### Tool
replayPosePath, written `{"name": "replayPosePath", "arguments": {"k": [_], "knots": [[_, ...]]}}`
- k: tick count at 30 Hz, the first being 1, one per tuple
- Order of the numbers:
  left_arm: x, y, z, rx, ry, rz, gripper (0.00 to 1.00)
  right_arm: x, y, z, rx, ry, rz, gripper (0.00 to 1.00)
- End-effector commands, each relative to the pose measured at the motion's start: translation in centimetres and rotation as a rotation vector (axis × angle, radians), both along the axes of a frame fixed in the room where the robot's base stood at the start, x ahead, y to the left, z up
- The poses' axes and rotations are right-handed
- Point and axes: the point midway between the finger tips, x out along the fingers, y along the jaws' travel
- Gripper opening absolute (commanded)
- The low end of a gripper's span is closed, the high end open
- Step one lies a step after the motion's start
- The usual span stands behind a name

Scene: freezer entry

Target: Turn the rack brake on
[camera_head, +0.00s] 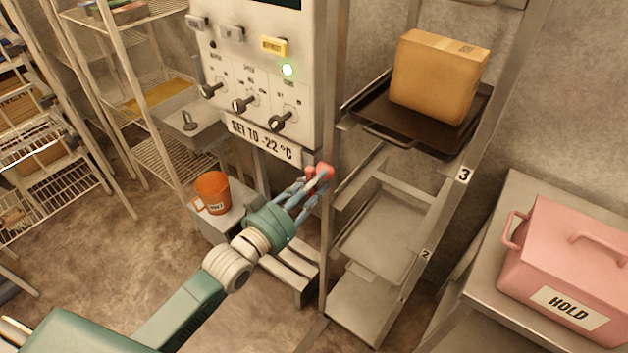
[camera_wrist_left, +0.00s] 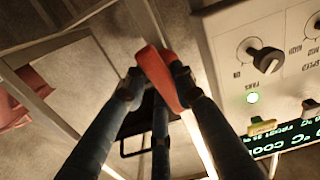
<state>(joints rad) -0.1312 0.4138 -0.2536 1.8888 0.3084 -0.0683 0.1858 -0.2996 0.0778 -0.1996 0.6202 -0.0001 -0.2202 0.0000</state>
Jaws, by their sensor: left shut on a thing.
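The rack (camera_head: 331,230) is a tall metal frame with numbered levels in the middle of the head view. A red lever (camera_head: 325,168), which I take to be the rack brake, is at its near left post. My left gripper (camera_head: 316,182) is shut on this lever, with its blue fingers around it. In the left wrist view the red lever (camera_wrist_left: 157,72) stands between the dark fingers (camera_wrist_left: 158,92). The fingers hide part of the lever, and its on or off marking cannot be seen. My right gripper is not in view.
A control panel (camera_head: 262,100) with knobs and a green light hangs just left of the rack. A dark tray (camera_head: 383,135) holds a cardboard box (camera_head: 440,75). An orange mug (camera_head: 212,192) stands at left, a pink HOLD container (camera_head: 570,262) at right.

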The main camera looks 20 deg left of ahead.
Motion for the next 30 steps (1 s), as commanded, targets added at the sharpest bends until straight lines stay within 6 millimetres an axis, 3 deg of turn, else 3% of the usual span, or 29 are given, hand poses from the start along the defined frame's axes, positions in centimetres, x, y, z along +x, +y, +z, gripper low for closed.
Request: {"name": "replayPosePath", "arguments": {"k": [10, 26, 27, 29, 30], "knots": [[-0.02, -0.03, -0.17, 0.121, -0.042, 0.000, 0.00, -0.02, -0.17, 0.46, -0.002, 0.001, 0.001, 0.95], [-0.03, -0.01, -0.23, 0.143, -0.049, 0.000, 0.00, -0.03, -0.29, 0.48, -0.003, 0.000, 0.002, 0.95], [-0.03, -0.01, -0.23, 0.143, -0.049, 0.000, 0.34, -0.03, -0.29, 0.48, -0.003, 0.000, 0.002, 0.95], [-0.03, -0.01, -0.22, 0.143, -0.050, 0.000, 0.46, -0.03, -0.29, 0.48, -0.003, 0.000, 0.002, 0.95], [-0.02, 0.00, -0.21, 0.142, -0.049, 0.000, 0.46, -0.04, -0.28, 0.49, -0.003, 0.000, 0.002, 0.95]]}}
